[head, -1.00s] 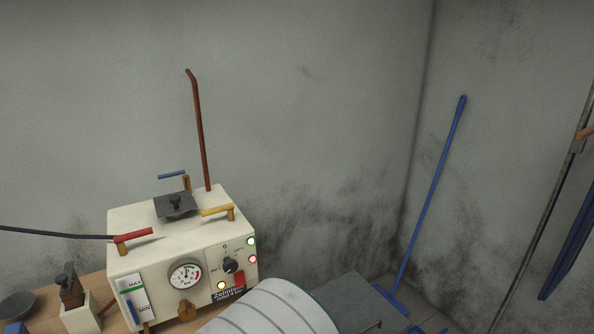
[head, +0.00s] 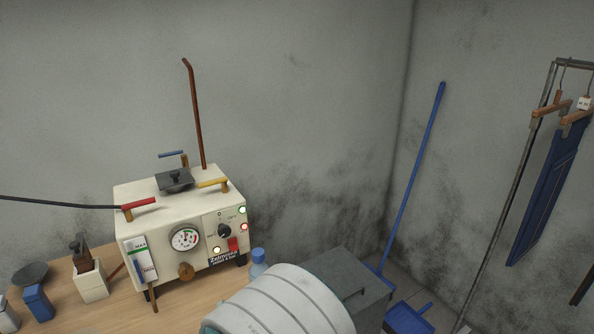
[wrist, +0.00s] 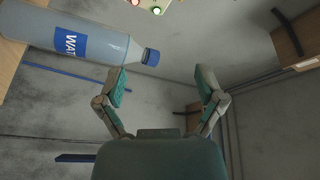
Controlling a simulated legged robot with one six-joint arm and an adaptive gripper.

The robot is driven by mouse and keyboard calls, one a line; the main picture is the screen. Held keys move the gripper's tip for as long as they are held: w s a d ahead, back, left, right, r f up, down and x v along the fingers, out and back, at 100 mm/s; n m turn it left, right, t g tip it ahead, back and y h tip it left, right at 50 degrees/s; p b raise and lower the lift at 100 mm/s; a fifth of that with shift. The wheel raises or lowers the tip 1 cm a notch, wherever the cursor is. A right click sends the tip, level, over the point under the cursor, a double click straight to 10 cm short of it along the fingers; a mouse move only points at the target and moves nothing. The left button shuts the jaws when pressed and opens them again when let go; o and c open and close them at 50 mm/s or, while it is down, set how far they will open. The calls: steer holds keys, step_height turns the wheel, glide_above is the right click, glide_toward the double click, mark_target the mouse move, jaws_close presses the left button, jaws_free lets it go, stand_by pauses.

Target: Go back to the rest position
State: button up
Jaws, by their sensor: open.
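My gripper (wrist: 164,82) is open in the wrist view, its two fingers spread with nothing between them. A water bottle (wrist: 85,42) with a blue cap appears at the upper left of the wrist view, its cap near the left fingertip; I cannot tell whether they touch. In the head view the blue-capped bottle top (head: 259,262) shows beside the cream machine, its lower part hidden behind my arm. My gripper is not visible in the head view.
The cream pneumatic machine (head: 205,225) with coloured handles, gauge and lit lamps stands on the wooden table (head: 125,295). A grey box (head: 345,275), blue broom (head: 413,180) and dustpan (head: 408,319) are by the corner. A clothes rack (head: 510,190) stands at right.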

steer(key=w+d+r+n+g, duration=0.2)
steer(key=d+r+n+g, duration=0.45)
steer(key=d, duration=0.65)
steer(key=s+d+r+n+g+h, duration=0.1)
steer(key=s+d+r+g+h, duration=0.1)
steer(key=s+d, duration=0.6)
steer(key=s+d+r+n+g+h, duration=0.2)
steer(key=s+d+r+g, duration=0.2)
steer(key=s+d, duration=0.3)
steer(key=s+g, duration=0.1)
steer(key=s, duration=0.3)
steer(key=shift+s+d, duration=0.25)
steer(key=shift+d, duration=0.15)
